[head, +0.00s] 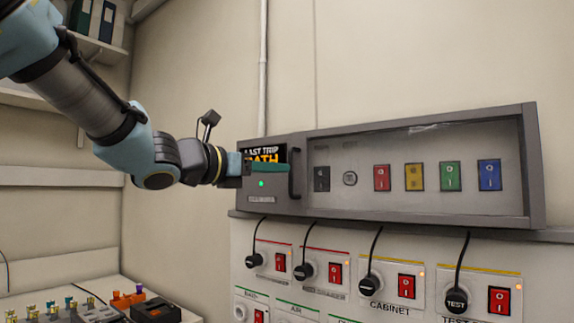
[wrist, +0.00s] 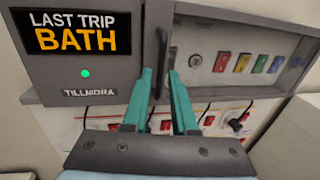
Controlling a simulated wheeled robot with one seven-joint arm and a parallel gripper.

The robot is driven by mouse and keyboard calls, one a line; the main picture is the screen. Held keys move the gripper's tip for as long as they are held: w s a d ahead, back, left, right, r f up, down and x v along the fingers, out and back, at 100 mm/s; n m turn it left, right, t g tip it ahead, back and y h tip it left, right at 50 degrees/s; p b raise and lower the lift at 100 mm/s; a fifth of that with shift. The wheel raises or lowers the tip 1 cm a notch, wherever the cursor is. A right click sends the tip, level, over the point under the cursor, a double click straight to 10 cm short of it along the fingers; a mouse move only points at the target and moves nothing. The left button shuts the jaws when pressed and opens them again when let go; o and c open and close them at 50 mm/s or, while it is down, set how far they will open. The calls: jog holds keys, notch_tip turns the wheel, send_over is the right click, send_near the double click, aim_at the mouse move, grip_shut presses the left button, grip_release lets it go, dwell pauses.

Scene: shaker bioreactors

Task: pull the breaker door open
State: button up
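The breaker door (head: 420,126) is a grey-framed clear panel on the wall box, and it looks closed. Its dark vertical handle (head: 295,173) is at the door's left edge. In the wrist view the handle (wrist: 162,45) stands upright at the middle. My gripper (head: 285,168) reaches the handle from the left in the head view. In the wrist view the teal fingers of my gripper (wrist: 160,72) are apart, one to each side of the handle's lower part. A gap shows between them. Contact with the handle cannot be made out.
Behind the door are several coloured switches (head: 448,176) and a round knob (head: 350,178). The box's left part bears a "LAST TRIP BATH" display (wrist: 78,32) and a green light (wrist: 85,73). Below are red switches (head: 407,285) and black plugs with cables (head: 456,299). Space before the door is clear.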

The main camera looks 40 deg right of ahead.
aim_at(290, 190)
jog(key=shift+w+d+p, duration=0.1)
jog(key=shift+d+p, duration=0.6)
jog(key=shift+d, duration=1.9)
grip_shut()
